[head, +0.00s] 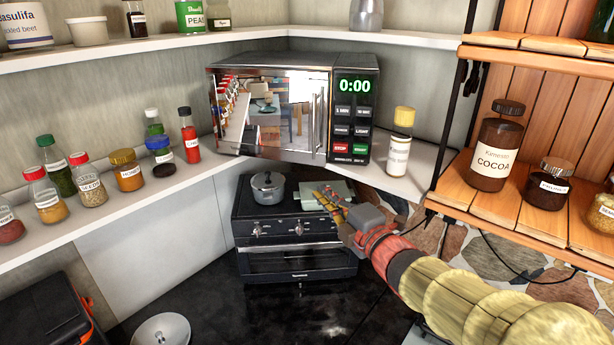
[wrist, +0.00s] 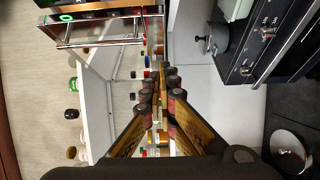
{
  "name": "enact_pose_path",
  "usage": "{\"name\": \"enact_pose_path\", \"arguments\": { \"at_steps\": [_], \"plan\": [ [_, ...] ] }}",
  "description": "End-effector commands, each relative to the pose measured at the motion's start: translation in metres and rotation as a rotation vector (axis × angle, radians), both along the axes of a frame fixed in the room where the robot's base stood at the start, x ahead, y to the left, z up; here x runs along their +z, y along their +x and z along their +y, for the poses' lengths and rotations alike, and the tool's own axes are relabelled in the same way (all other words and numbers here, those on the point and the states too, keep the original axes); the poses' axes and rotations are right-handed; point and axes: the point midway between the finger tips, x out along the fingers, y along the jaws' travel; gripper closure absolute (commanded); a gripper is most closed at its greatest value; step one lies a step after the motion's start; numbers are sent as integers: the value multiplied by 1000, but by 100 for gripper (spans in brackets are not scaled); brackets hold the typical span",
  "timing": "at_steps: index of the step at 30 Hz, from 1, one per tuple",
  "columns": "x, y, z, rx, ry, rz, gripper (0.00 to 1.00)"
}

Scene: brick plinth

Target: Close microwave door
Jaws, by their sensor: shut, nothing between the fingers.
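The microwave (head: 270,60) stands in the corner on the white shelf, its display reading 0:00. Its mirrored door (head: 285,110) looks flush or nearly flush with the front in the head view; I cannot tell whether a small gap remains. The vertical handle (head: 317,122) is at the door's right side. My gripper (head: 328,196) is below and in front of the microwave, over the toaster oven, apart from the door. In the wrist view the handle (wrist: 100,43) shows at upper left, away from my gripper (wrist: 165,75), whose fingers are together and empty.
A black toaster oven (head: 295,232) with a grey pot (head: 267,187) on top stands below. Spice jars (head: 90,177) line the left shelf. A yellow-capped bottle (head: 399,142) stands right of the microwave. A wooden rack (head: 560,55) with jars is at right.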

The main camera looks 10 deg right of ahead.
Motion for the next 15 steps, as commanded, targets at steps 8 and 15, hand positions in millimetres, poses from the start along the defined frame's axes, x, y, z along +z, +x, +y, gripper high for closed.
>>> {"name": "enact_pose_path", "arguments": {
  "at_steps": [8,15],
  "plan": [
    [-1,41,11,2,2,5,100],
    [0,84,22,2,0,3,100]
  ]
}}
